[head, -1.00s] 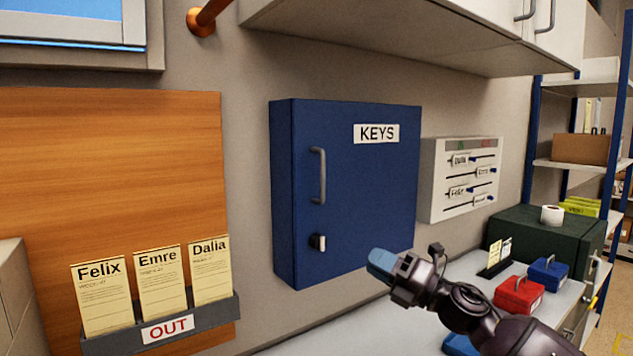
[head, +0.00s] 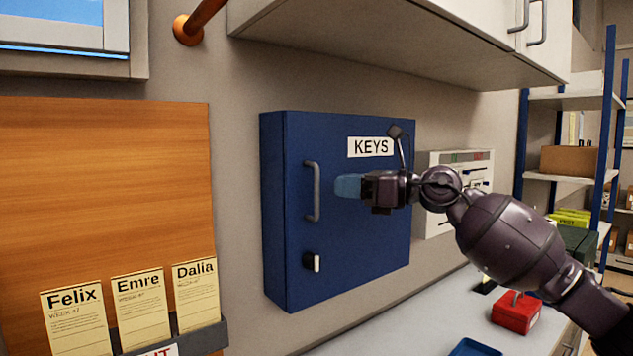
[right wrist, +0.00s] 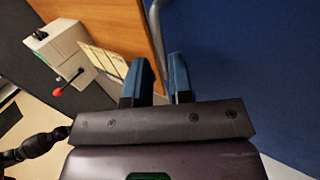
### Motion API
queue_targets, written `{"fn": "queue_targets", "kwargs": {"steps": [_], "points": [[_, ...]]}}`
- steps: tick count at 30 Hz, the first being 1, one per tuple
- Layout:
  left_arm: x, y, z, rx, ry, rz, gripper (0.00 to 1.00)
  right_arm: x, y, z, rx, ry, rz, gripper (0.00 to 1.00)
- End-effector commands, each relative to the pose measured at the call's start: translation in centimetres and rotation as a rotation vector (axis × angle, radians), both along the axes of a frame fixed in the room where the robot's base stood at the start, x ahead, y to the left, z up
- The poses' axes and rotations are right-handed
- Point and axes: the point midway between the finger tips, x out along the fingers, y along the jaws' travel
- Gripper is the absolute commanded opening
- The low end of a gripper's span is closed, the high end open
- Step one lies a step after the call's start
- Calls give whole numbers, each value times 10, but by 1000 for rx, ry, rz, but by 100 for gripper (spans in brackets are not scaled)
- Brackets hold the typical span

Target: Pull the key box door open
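The blue key box (head: 270,215) hangs on the wall. Its door (head: 360,250), labelled KEYS, looks closed. A grey vertical bar handle (head: 316,192) is on the door's left side, with a small latch or lock (head: 312,262) below it. My right gripper (head: 347,186) is in front of the door, just right of the handle and pointing at it. In the right wrist view its two blue fingers (right wrist: 160,80) are apart with nothing between them; the handle (right wrist: 157,32) shows beyond their tips. My left gripper is not in view.
A wooden board (head: 105,190) with a card rack (head: 205,338) is left of the box. A wall cabinet (head: 400,35) overhangs above. Below are a counter (head: 400,320) and a red box (head: 516,312). My right arm partly hides a white key panel (head: 437,215).

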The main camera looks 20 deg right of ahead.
Motion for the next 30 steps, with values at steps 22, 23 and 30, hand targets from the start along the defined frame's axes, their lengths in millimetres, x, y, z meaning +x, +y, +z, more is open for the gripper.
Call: {"fn": "queue_targets", "kwargs": {"steps": [22, 23, 30], "points": [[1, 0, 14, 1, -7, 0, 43, 37, 51, 0, 1, 2, 0, 21], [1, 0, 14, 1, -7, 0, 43, 37, 51, 0, 1, 2, 0, 21], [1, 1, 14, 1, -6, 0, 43, 37, 50, 0, 2, 1, 0, 0]]}}
